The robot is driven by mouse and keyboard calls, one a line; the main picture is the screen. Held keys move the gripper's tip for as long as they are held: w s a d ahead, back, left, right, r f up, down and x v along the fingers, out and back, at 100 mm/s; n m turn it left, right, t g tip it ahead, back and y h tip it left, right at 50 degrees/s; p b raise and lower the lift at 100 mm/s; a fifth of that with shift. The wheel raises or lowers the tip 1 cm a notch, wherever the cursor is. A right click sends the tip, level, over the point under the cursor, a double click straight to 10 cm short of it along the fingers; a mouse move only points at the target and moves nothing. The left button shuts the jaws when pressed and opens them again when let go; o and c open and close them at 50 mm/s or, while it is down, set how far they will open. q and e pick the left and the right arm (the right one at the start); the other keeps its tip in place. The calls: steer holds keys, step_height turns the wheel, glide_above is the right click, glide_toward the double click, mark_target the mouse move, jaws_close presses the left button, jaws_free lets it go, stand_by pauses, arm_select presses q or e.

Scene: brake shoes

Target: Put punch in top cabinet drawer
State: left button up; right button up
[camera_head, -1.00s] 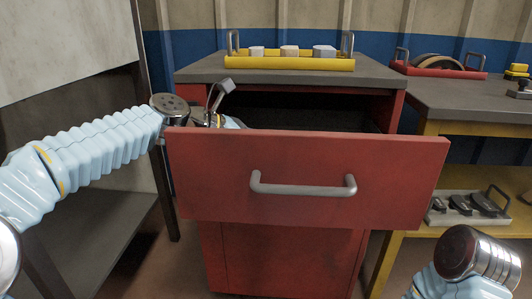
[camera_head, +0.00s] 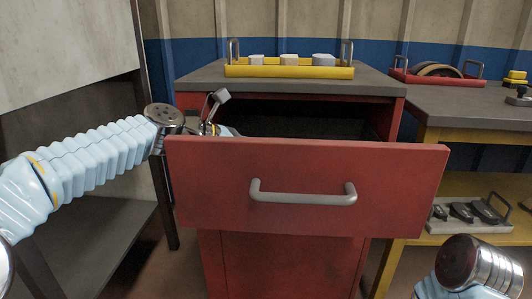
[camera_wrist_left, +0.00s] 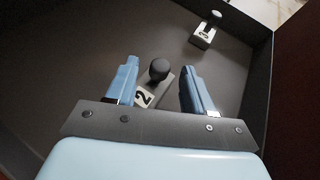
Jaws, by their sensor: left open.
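The red cabinet's top drawer (camera_head: 310,165) is pulled out. In the left wrist view my left gripper (camera_wrist_left: 158,65) is open inside the dark drawer. A small punch with a round black knob and a "2" label (camera_wrist_left: 145,98) lies between the fingers, with gaps on both sides. Its lower end is hidden by the gripper body. A second small labelled block (camera_wrist_left: 204,36) lies farther off, near a drawer wall. My right gripper is out of view.
A yellow tray (camera_head: 290,71) with several pale blocks stands on the cabinet top. On the right, a workbench (camera_head: 470,105) holds a red tray (camera_head: 405,77); a grey tray (camera_head: 470,225) sits on its lower shelf. The drawer front and walls surround my left gripper.

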arm_select(q)
steer(key=p+v, duration=0.1)
steer(key=v, duration=1)
steer(key=shift+p, duration=0.35)
steer(key=shift+d, duration=0.1)
stand_by(0.4)
